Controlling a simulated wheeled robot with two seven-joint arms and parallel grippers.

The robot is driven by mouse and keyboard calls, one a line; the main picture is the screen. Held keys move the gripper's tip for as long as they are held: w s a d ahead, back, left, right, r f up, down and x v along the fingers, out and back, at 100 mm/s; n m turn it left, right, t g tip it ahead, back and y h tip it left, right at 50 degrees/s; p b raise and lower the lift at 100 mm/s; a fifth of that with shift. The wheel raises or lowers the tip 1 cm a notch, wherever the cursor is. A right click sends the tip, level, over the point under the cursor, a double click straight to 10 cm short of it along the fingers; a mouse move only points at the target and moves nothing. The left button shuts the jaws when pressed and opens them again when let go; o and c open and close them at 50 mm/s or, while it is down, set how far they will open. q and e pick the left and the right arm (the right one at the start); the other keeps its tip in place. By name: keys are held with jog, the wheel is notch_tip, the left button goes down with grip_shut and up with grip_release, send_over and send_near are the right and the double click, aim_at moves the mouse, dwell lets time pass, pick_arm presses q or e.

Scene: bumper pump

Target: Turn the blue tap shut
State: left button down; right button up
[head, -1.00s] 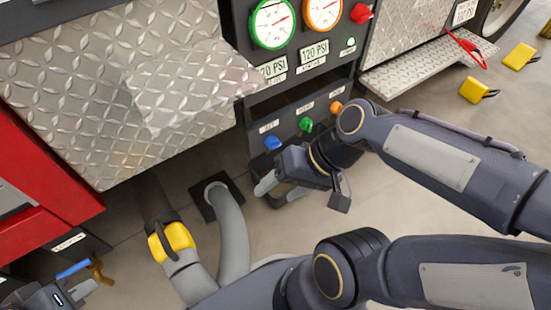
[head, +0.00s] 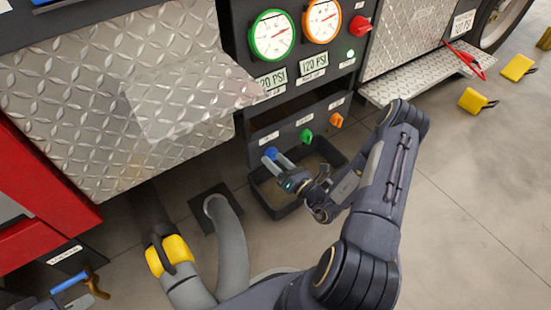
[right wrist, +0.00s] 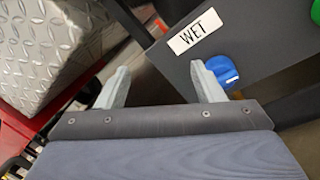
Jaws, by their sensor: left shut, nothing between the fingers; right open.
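The blue tap (head: 270,153) sits at the left end of a row of three taps on the dark pump panel (head: 257,124). It also shows in the right wrist view (right wrist: 222,71), beside a label reading WET, partly covered by a fingertip. My right gripper (head: 279,163) is open, its fingers pointing at the panel close to the blue tap. In the right wrist view the gripper (right wrist: 160,82) has the tap at its right finger, not centred between the fingers. I cannot tell whether they touch. My left gripper (head: 55,302) is shut at the bottom left edge, mostly cut off.
A green tap (head: 306,135) and an orange tap (head: 336,120) are to the right. A black tray (head: 283,212) stands below the panel. A grey hose (head: 232,250) and a yellow-collared hose (head: 172,256) are at the left.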

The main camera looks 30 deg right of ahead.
aim_at(275, 159)
jog(key=s+d+f+m+h, duration=0.1)
jog(key=d+f+m+h, duration=0.2)
jog(key=f+m+h, duration=0.3)
jog(key=shift+n+g+y, duration=0.4)
jog(key=shift+n+y, duration=0.1)
jog(key=shift+n, duration=0.1)
jog(key=w+b, duration=0.1)
jog(key=w, duration=0.1)
jog(key=w+b, duration=0.1)
jog(key=w, duration=0.1)
jog(key=w+f+b, duration=0.1)
jog(key=w, duration=0.2)
jog(key=c, duration=1)
jog(key=shift+o, duration=0.2)
